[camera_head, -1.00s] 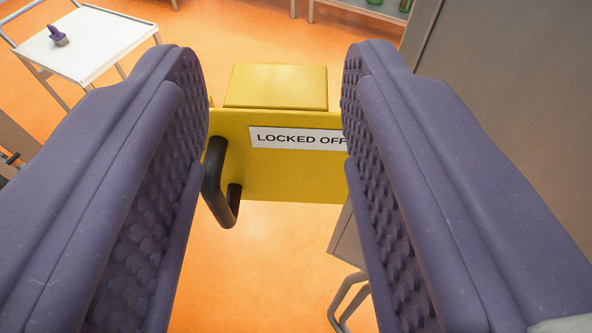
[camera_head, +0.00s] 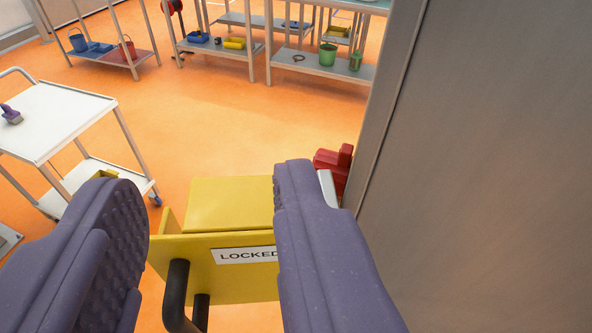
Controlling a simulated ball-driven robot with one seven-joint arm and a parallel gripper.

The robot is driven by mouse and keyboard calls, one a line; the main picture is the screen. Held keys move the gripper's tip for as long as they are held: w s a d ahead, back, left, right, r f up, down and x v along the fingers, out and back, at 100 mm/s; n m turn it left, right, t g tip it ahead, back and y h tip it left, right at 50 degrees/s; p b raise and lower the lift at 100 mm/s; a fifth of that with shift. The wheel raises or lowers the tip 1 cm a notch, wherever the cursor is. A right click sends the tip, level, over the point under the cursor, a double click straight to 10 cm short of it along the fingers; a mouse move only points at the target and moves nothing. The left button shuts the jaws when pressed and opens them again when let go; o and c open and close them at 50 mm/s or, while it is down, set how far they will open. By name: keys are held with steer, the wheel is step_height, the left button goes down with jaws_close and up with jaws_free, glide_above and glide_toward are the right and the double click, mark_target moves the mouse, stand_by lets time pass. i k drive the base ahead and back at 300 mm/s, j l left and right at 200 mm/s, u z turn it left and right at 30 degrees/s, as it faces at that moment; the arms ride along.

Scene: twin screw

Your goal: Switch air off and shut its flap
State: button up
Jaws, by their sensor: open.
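The yellow flap (camera_head: 222,282) is a flat panel with a white label whose visible part reads "LOCKED". A black bar handle (camera_head: 177,292) stands out from its left part. A yellow box (camera_head: 229,204) lies just behind the panel. A red block-like part (camera_head: 334,169) shows beyond my right finger, close to the grey cabinet side; whether it is the air switch I cannot tell. My gripper (camera_head: 209,182) is open and empty, its two purple studded fingers apart in front of the flap. The right finger hides the flap's right part and some of the red part.
A tall grey cabinet wall (camera_head: 480,170) fills the right side, close by. A white trolley (camera_head: 60,118) with a purple-handled brush (camera_head: 11,115) stands at the left. Shelves (camera_head: 320,68) with buckets and boxes stand at the back. The orange floor between is clear.

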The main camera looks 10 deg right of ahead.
mark_target(339, 164)
steer(key=i+j+z, duration=0.5)
steer(key=i+j, duration=0.2)
steer(key=i+j+z, duration=0.2)
steer(key=j, duration=0.25)
steer(key=i+j+z, duration=0.25)
steer(key=j, duration=0.25)
steer(key=i, duration=0.1)
